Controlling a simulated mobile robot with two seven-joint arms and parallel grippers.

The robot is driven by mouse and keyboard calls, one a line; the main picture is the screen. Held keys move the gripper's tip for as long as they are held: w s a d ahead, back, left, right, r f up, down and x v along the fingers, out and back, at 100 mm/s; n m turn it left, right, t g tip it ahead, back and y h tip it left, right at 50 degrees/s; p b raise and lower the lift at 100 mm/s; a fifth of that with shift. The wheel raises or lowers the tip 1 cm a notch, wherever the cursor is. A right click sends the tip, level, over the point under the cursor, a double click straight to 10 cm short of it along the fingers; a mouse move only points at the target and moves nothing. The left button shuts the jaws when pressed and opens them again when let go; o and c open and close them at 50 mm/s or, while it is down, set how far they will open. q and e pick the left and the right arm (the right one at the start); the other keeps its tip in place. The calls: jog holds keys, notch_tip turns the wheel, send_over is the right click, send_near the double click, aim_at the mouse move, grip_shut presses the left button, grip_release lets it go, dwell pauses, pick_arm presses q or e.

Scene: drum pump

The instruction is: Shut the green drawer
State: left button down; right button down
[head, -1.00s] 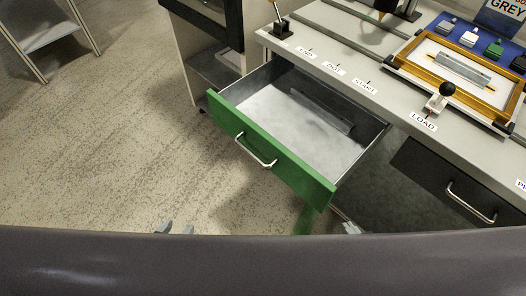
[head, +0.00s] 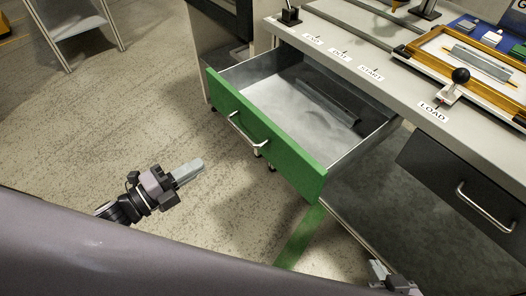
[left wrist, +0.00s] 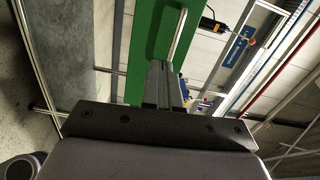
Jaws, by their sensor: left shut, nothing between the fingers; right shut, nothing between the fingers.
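The green drawer (head: 262,136) stands pulled out from the bench, its grey inside bare except for a dark bar-like shape along the far side. A silver handle (head: 243,132) is on its green front. My left gripper (head: 190,171) is shut and empty, in front of the drawer and apart from it in the head view. In the left wrist view its closed fingers (left wrist: 163,85) point towards the green front (left wrist: 146,38) and the handle (left wrist: 178,38). My right gripper (head: 395,283) is shut, partly visible at the lower edge, below the bench.
The bench top (head: 395,80) carries a gold-framed tray (head: 470,65) and a black-knobbed lever (head: 453,86) by the LOAD label. A dark closed drawer (head: 470,185) is to the right. Floor is clear left of the green drawer; a shelf stand (head: 75,25) is farther back.

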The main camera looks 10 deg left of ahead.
pick_arm(q)
jog(key=m, duration=0.1)
send_near(254, 133)
jog(key=shift+h, duration=0.3)
jog(key=x, duration=0.7)
jog(key=shift+a+f, duration=0.1)
jog(key=shift+w, duration=0.1)
